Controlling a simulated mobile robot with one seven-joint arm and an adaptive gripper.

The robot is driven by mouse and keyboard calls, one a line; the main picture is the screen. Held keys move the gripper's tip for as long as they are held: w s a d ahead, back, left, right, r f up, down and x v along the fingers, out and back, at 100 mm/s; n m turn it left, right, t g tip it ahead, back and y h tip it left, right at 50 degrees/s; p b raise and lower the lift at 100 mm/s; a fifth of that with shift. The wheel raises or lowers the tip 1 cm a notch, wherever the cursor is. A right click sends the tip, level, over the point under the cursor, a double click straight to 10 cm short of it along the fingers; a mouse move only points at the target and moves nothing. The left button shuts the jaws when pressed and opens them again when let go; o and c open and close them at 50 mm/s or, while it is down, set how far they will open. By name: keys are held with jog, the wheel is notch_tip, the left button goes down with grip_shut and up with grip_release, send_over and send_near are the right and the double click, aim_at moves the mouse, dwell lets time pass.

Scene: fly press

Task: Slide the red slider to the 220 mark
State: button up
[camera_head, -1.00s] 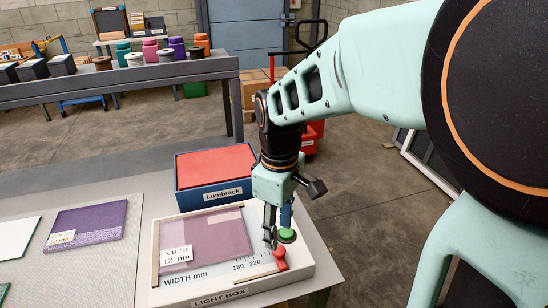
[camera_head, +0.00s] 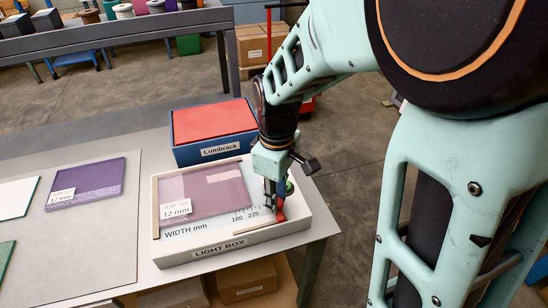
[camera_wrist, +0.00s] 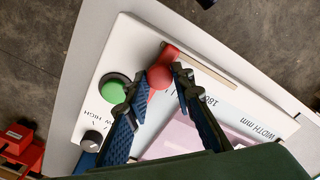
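The red slider (camera_head: 280,214) is on the right part of the light box (camera_head: 204,251), to the right of the printed 220 mark (camera_head: 252,213) and near the right end of the scale. My gripper (camera_head: 274,196) points down at it from above. In the wrist view the slider's round red knob (camera_wrist: 160,77) lies between the two fingertips of my gripper (camera_wrist: 158,80). The fingers partly hide the scale; only a 180 label (camera_wrist: 209,100) shows clearly there.
A green button (camera_wrist: 111,90) and a dark dial (camera_wrist: 91,141) sit beside the slider. A pinkish sheet (camera_head: 205,195) lies on the box. The blue Lumbrack bin (camera_head: 212,152) stands directly behind. A purple sheet (camera_head: 87,182) lies to the left on the table.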

grip_shut()
jog(key=a, duration=0.2)
jog(key=s+a, duration=0.1)
jog(key=a, duration=0.1)
jog(key=shift+s+a, duration=0.1)
jog(key=shift+a, duration=0.2)
jog(key=o, duration=0.8)
grip_release()
notch_tip(320, 180, up, 12)
